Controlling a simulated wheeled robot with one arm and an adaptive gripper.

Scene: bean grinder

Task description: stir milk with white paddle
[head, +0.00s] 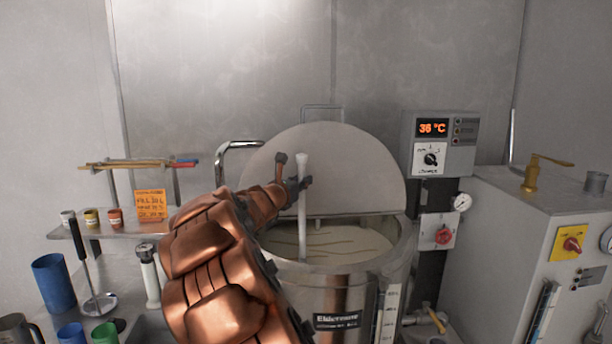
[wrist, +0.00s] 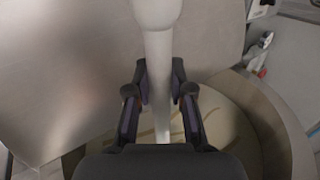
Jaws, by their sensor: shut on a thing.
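The white paddle (head: 302,210) stands nearly upright over the open steel vat (head: 330,300). Its lower end reaches the pale milk (head: 345,242); whether the tip is below the surface is hard to tell. My gripper (head: 297,184) is shut on the paddle's shaft, above the vat's rim. In the wrist view the paddle (wrist: 158,65) runs down between the two fingers of my gripper (wrist: 159,92), with the milk (wrist: 215,120) below. Faint curved lines show on the milk. My copper-coloured arm hides the vat's left side.
The vat's half-round lid (head: 350,160) stands raised behind the opening. A control box (head: 440,140) reading 36 °C is at the right, beside a grey machine (head: 500,240). At the left are a shelf with an orange card (head: 151,205), a ladle (head: 85,260) and a blue cup (head: 54,283).

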